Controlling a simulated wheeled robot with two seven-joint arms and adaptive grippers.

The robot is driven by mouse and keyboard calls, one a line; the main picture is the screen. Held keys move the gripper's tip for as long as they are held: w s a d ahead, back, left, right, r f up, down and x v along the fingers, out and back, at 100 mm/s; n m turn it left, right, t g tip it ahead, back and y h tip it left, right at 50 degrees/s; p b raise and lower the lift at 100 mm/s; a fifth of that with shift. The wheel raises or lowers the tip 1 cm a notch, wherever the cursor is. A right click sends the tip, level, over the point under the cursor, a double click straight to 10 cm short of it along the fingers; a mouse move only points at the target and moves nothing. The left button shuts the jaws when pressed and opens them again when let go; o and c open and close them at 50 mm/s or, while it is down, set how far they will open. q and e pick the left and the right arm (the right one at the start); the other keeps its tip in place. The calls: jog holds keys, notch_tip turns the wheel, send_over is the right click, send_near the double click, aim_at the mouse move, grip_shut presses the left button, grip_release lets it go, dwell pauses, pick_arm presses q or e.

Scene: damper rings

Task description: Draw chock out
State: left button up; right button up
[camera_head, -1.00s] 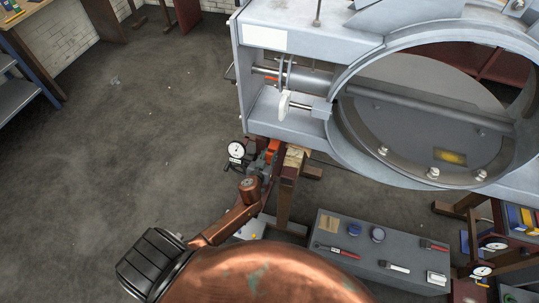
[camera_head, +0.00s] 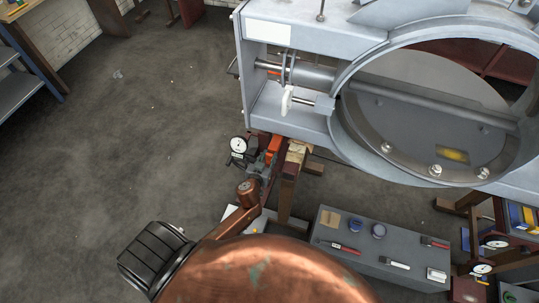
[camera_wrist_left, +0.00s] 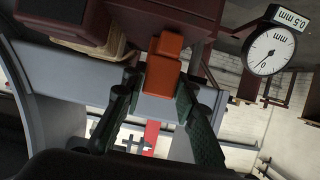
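The chock appears to be an orange block (camera_wrist_left: 163,68), seen under a dark red-brown body in the left wrist view. In the head view it is a small orange patch (camera_head: 274,146) below the lower left corner of the grey damper housing. My left gripper (camera_wrist_left: 160,88) has its two dark green fingers apart, one on each side of the block's lower end. Narrow gaps seem to show, but I cannot tell whether either finger touches it. In the head view my left gripper (camera_head: 259,166) is small and partly hidden. My right gripper is out of view.
The grey damper housing (camera_head: 290,122) with its round ring fills the upper right. A dial gauge (camera_head: 238,145) sits just left of the orange block. A wooden post (camera_head: 287,192) stands close by. A grey bench (camera_head: 330,255) with tools lies below. Open floor is at left.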

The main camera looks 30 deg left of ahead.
pick_arm(q)
jog(key=o, duration=0.4)
jog(key=v, duration=1.2)
jog(key=shift+f, duration=0.1)
